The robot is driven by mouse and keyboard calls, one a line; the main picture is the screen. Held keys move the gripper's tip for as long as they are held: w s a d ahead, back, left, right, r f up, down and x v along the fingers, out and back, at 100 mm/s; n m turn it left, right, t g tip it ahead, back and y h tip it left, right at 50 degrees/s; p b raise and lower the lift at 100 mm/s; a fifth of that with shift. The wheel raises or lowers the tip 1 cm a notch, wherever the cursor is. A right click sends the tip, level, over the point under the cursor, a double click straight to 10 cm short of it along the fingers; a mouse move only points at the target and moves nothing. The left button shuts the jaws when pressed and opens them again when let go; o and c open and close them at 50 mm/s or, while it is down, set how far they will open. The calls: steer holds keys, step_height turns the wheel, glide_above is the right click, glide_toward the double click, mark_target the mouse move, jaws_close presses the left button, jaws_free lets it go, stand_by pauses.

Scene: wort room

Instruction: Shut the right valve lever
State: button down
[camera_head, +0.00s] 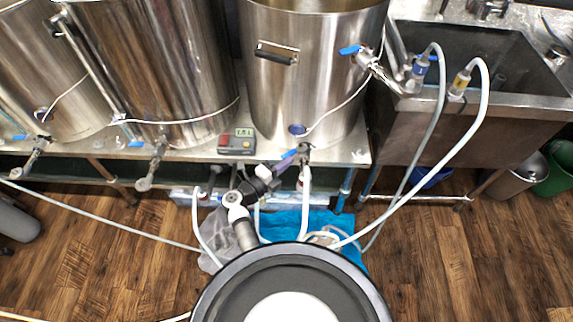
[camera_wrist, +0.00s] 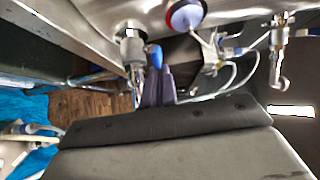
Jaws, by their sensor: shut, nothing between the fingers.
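The right steel kettle (camera_head: 312,75) has an outlet valve (camera_head: 305,150) low on its front, with a blue lever (camera_head: 289,154) pointing left in the head view. In the wrist view the valve body (camera_wrist: 131,48) is just left of the blue lever (camera_wrist: 155,56). My gripper (camera_head: 281,166) is right at the lever's free end. In the wrist view its purple fingers (camera_wrist: 158,78) are together, with nothing between them, and their tips overlap the lever's lower end. I cannot tell whether they touch it. A hose hangs below the valve.
Another blue-levered valve (camera_head: 350,50) sits higher on the same kettle. A small control box (camera_head: 237,142) stands on the bench to the left. White hoses (camera_head: 452,145) run from the sink (camera_head: 470,75) at right. A blue cloth (camera_head: 285,222) lies below.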

steer(key=shift+w+a+f, duration=0.1)
steer(key=shift+w+a, duration=0.05)
steer(key=shift+a, duration=0.05)
steer(key=w+a+m+g+h+b, duration=0.1)
steer(key=b, duration=0.2)
steer(key=w+a+m+g+h+b, duration=0.1)
steer(key=w+g+b, duration=0.1)
steer(key=b, duration=0.1)
steer(key=w+m+g+h+b, duration=0.1)
steer(key=b, duration=0.2)
steer(key=shift+w+a+m+g, duration=0.15)
steer(key=shift+a+m+g, duration=0.15)
steer(key=shift+a, duration=0.1)
steer(key=shift+w+r, duration=0.1)
steer(key=shift+r, duration=0.2)
